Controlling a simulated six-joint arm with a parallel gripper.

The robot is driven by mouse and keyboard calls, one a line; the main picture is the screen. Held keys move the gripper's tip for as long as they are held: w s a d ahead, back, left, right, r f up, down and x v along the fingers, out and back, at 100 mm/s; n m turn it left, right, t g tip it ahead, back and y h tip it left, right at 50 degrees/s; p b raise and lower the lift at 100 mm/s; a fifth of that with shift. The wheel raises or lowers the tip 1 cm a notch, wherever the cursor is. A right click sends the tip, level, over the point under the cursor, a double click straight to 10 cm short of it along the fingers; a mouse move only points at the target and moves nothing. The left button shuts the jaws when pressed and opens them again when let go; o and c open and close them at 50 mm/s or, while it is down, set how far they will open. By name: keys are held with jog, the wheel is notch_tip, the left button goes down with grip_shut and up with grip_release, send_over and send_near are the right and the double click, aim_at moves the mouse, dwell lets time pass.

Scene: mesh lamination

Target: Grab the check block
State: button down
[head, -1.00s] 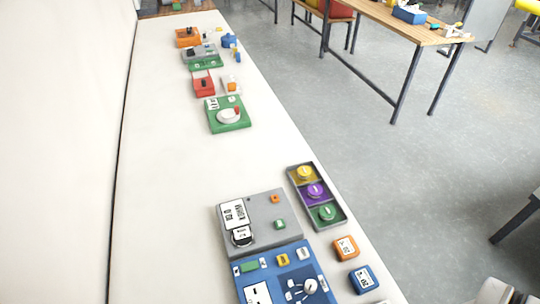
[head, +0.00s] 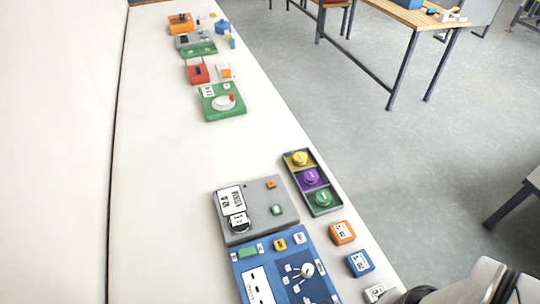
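Three small labelled blocks lie in a row along the table's right edge: an orange block (head: 342,233), a blue block (head: 359,263) and a white block (head: 375,293) cut near the bottom edge of the picture. Their labels are too small to read, so I cannot tell which is the check block. A white and dark part of my arm shows at the bottom right, close to the white block. My gripper's fingertips do not show.
A grey machine (head: 252,210) and a blue panel with a dial (head: 283,268) stand left of the blocks. A dark tray (head: 326,209) holds yellow, purple and green round pieces. Green (head: 222,104), red (head: 197,71) and orange devices stand farther back. The table's middle left is clear.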

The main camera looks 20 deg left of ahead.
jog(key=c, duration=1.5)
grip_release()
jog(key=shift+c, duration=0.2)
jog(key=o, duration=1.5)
